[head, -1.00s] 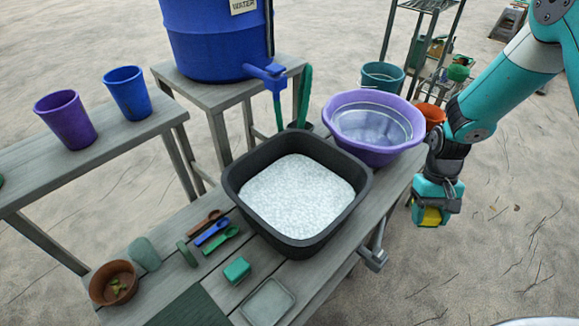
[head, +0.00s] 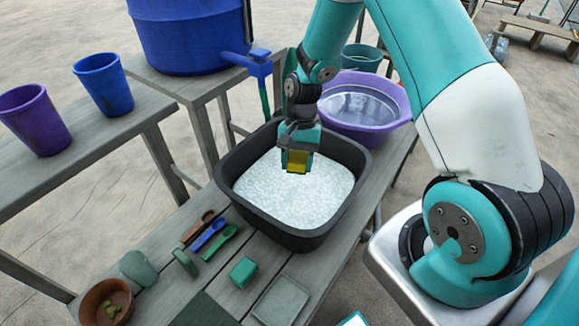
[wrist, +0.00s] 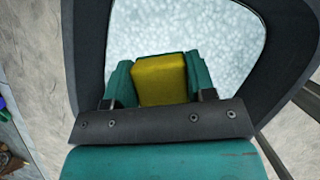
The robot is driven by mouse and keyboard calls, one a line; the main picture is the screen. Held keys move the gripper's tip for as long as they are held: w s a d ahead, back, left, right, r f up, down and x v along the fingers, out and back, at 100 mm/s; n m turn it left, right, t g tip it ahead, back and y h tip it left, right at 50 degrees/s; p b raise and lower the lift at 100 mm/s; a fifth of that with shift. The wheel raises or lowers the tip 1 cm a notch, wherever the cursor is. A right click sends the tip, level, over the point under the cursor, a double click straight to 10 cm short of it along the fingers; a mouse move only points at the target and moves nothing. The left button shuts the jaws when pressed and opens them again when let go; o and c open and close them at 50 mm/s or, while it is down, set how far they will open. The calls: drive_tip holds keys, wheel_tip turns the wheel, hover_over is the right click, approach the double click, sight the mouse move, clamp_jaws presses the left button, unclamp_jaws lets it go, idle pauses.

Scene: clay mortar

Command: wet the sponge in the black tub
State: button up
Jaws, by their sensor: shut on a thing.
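The black tub (head: 226,178) stands on the grey wooden bench and holds a white, speckled, foamy-looking fill (head: 270,195). My gripper (head: 298,158) is over the tub, pointing down. It is shut on a yellow sponge (head: 299,163), which sits between the two teal fingers. In the wrist view the sponge (wrist: 161,80) shows between the fingers, with the tub's fill behind it and the tub's dark wall (wrist: 290,30) around. I cannot tell whether the sponge's lower end touches the fill.
A purple basin (head: 392,108) stands just behind the tub. A blue water barrel (head: 190,35) with a tap is at the back left. Spoons (head: 208,235), a green block (head: 243,271), a shallow tray (head: 280,300) and a brown pot (head: 106,302) lie in front.

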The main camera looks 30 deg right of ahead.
drive_tip(key=m, duration=0.1)
drive_tip(key=m+t+b, duration=0.1)
drive_tip(key=m, duration=0.1)
drive_tip(key=m+y, duration=0.1)
drive_tip(key=shift+w+a+f+m+t+b, duration=0.1)
drive_tip(key=shift+w+m+t+b, duration=0.2)
drive_tip(key=shift+w+m+b, duration=0.1)
drive_tip(key=shift+f+m, duration=0.1)
drive_tip(key=shift+m, duration=0.2)
wheel_tip(320, 180, down, 17)
drive_tip(key=b, duration=1.6)
drive_tip(key=shift+f, duration=0.1)
wheel_tip(320, 180, up, 17)
drive_tip(key=p, duration=1.5)
drive_tip(key=shift+p, duration=0.35)
drive_tip(key=shift+f, duration=0.1)
